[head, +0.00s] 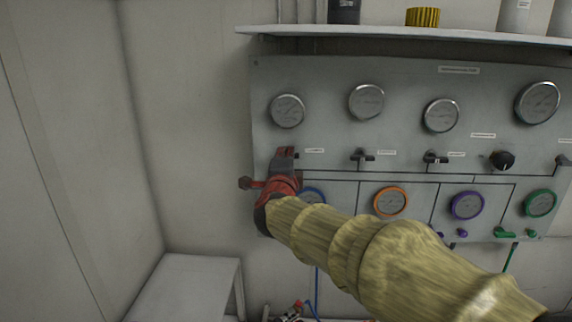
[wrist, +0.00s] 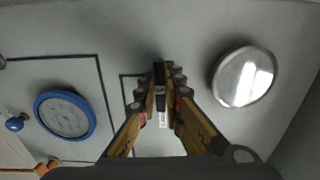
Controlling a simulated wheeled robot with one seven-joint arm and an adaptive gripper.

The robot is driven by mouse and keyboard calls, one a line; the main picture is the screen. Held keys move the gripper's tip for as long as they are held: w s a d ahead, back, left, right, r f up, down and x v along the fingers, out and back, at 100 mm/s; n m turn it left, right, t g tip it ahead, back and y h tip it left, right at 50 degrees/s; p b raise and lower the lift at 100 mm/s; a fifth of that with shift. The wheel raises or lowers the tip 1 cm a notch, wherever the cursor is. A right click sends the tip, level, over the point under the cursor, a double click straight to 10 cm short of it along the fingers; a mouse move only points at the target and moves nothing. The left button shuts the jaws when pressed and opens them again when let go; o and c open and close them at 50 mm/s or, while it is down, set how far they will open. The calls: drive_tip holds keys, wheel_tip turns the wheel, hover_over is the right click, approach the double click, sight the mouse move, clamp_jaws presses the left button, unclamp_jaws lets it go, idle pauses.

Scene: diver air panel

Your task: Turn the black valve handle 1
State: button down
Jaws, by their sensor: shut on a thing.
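The black valve handle 1 (wrist: 159,74) shows in the wrist view as a narrow dark bar between the fingertips. My gripper (wrist: 162,88) is shut on it, with one finger on each side. In the head view my gripper (head: 285,156) is at the left end of the grey panel, below the leftmost gauge (head: 287,111). There it hides nearly all of the handle. A white label strip (wrist: 163,118) shows between the fingers in the wrist view.
More valve handles sit to the right in the same row, one (head: 364,158) nearest and another (head: 436,159) beyond it. A black round knob (head: 502,160) follows. A blue-rimmed gauge (wrist: 64,115) is near the gripper. A shelf (head: 400,34) with containers runs above the panel.

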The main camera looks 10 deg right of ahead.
drive_tip(key=shift+m, duration=0.3)
drive_tip(key=c, duration=2)
unclamp_jaws()
drive_tip(key=shift+o, duration=0.5)
drive_tip(key=v, duration=1.2)
